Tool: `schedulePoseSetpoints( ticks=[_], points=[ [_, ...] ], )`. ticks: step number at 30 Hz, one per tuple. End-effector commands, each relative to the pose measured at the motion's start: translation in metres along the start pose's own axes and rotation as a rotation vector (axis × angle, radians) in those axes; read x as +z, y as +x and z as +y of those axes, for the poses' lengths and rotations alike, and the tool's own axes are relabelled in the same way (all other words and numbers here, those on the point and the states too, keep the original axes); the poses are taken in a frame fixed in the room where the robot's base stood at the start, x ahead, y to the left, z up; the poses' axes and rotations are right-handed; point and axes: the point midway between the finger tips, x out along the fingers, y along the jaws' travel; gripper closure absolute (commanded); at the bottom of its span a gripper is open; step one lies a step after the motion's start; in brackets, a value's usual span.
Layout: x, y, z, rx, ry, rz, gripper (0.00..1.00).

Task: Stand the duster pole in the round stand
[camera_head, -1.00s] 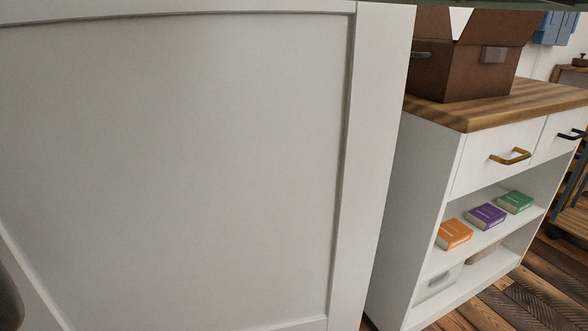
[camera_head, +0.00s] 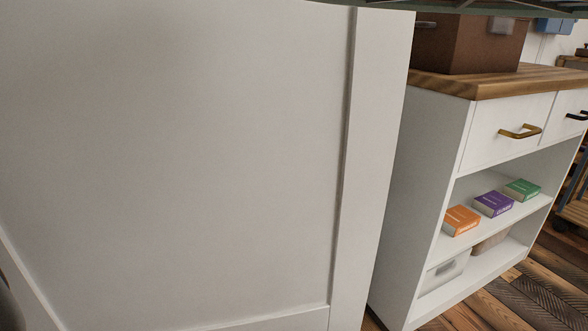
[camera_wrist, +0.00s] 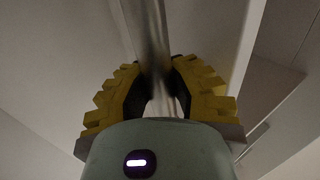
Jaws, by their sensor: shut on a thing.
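My gripper (camera_wrist: 160,80) shows in the wrist view, its yellow-padded fingers closed around a shiny metal pole (camera_wrist: 147,30). The pole, which I take to be the duster pole, runs from the top edge of the wrist view down between the fingers. Its ends are out of view, and no duster head shows. The round stand is in neither view. My gripper does not show in the head view.
A large white panel (camera_head: 180,160) fills the left of the head view, very close. Beyond it stands a white cabinet (camera_head: 430,180) with a wooden top, a brown box (camera_head: 465,45) and several books (camera_head: 492,204). Wooden floor (camera_head: 540,295) shows at lower right.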

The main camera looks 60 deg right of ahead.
Motion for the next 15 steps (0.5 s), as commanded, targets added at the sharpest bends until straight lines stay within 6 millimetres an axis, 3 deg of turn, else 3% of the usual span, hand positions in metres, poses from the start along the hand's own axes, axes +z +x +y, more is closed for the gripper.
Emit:
schedulePoseSetpoints(
  ticks=[15],
  points=[
    [0.028,-0.001,0.001,0.000,-0.003,0.004,1.00]
  ],
)
